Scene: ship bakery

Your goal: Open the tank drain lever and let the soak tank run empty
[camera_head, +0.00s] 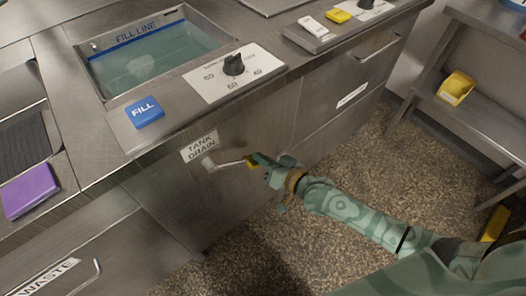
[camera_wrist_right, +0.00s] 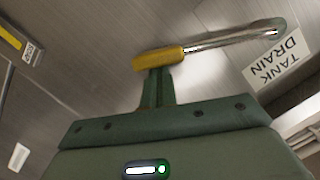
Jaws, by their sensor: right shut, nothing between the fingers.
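The soak tank (camera_head: 150,62) is set in the steel counter and holds clear greenish water, with a blue fill line on its far wall. The tank drain lever (camera_head: 228,164) is on the cabinet front below the tank drain label (camera_head: 200,146). Its metal rod runs roughly sideways to the right from its pivot and ends in a yellow grip; it also shows in the right wrist view (camera_wrist_right: 225,41). My right gripper (camera_head: 260,161) is shut and empty, its fingertips at the yellow grip (camera_wrist_right: 158,57); I cannot tell whether they touch. My left gripper is out of view.
A blue fill button (camera_head: 145,111) and a black dial (camera_head: 234,65) sit on the counter edge above. A purple block (camera_head: 29,191) lies at the left. The speckled floor before the cabinet is clear.

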